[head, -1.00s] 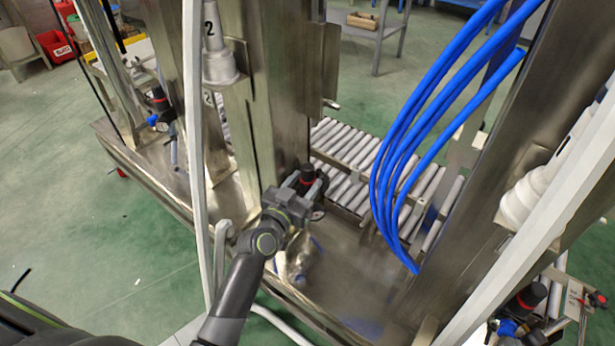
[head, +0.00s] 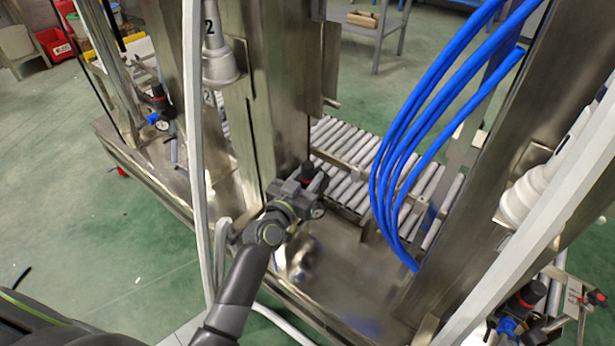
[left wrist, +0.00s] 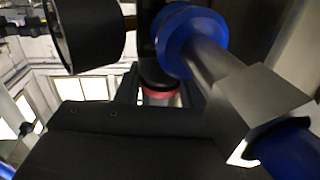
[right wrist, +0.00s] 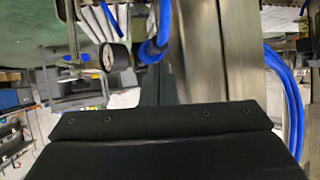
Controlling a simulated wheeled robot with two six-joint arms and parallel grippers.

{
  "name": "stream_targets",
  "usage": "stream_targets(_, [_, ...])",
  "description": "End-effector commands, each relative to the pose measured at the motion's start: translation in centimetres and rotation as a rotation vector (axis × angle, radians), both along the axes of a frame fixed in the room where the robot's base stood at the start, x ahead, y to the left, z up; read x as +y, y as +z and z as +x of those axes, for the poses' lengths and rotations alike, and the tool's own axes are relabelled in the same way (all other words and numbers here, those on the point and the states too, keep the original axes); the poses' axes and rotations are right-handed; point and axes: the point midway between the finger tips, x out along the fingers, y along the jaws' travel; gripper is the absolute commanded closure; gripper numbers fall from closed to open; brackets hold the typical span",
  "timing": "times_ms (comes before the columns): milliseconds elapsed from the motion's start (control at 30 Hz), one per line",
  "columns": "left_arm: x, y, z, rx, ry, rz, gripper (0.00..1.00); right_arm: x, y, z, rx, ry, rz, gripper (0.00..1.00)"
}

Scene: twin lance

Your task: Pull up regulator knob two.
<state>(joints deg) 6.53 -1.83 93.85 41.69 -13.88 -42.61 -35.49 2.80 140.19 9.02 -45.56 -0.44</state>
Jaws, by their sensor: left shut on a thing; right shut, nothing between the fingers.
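Regulator knob two (head: 307,169) is a dark knob on the regulator by the middle steel column, the one behind the pipe marked "2". My left gripper (head: 311,184) is shut on it, and its fingers hide most of the knob and the regulator body. In the left wrist view the knob (left wrist: 158,78) shows dark with a red ring, between the fingers. A round gauge (head: 318,212) is just below the gripper. My right gripper (right wrist: 166,88) shows only in the right wrist view, shut and empty, with steel posts and a gauge beyond it.
Similar regulators stand at the left (head: 157,100) and lower right (head: 522,300). Blue hoses (head: 400,150) hang right of the left gripper. A white pipe (head: 195,150) stands left of my left arm. A roller conveyor (head: 345,150) lies behind.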

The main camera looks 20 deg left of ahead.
Motion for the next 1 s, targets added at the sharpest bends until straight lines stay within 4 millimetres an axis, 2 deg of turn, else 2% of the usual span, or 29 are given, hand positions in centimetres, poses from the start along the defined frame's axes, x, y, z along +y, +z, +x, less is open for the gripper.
stream_targets(67, [0.0, 0.2, 0.0, 0.000, 0.000, 0.000, 1.00, 0.1, -0.1, -0.1, 0.012, 0.001, 0.004, 1.00])
stream_targets(367, [0.0, 1.2, 0.0, -0.002, 0.000, 0.000, 1.00, 0.8, -3.4, -3.1, 0.224, 0.017, 0.054, 1.00])
stream_targets(700, [0.0, 1.5, 0.0, -0.006, 0.001, -0.001, 1.00, 0.9, -3.4, -3.2, 0.234, 0.021, 0.057, 1.00])
stream_targets(733, [0.0, 1.5, 0.0, -0.007, 0.001, -0.001, 0.63, 0.9, -3.4, -3.2, 0.234, 0.021, 0.057, 1.00])
stream_targets(800, [0.0, 1.5, 0.0, -0.006, 0.001, -0.001, 0.56, 0.9, -3.4, -3.2, 0.233, 0.020, 0.057, 1.00])
stream_targets(1000, [0.0, 1.3, 0.0, -0.003, 0.000, -0.001, 0.56, 0.9, -3.3, -3.2, 0.231, 0.020, 0.056, 1.00])
